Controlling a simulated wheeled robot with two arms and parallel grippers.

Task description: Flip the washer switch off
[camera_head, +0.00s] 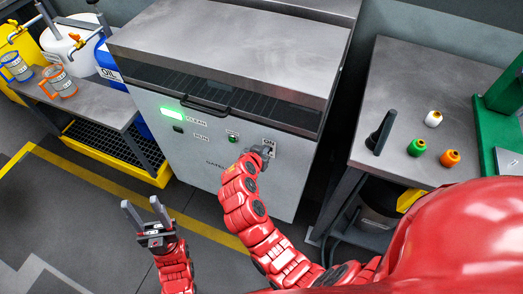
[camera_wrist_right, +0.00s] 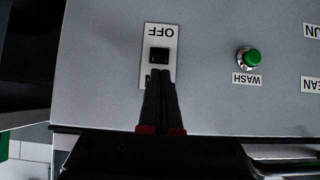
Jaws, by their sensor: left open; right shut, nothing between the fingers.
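The washer (camera_head: 225,90) is a grey metal cabinet with a lid and a front panel. Its switch plate (camera_head: 269,144) is at the right of the panel, with "ON" at its top edge in the head view. In the right wrist view the switch (camera_wrist_right: 159,55) is a small black piece on a white plate, with "OFF" readable at one end. My right gripper (camera_wrist_right: 160,78) is shut and empty, its tips right at the switch; I cannot tell whether they touch it. My left gripper (camera_head: 145,212) is open and empty, in front of the washer above the floor.
A green "WASH" button (camera_wrist_right: 249,59) sits beside the switch. A bench (camera_head: 100,105) with mugs stands left.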

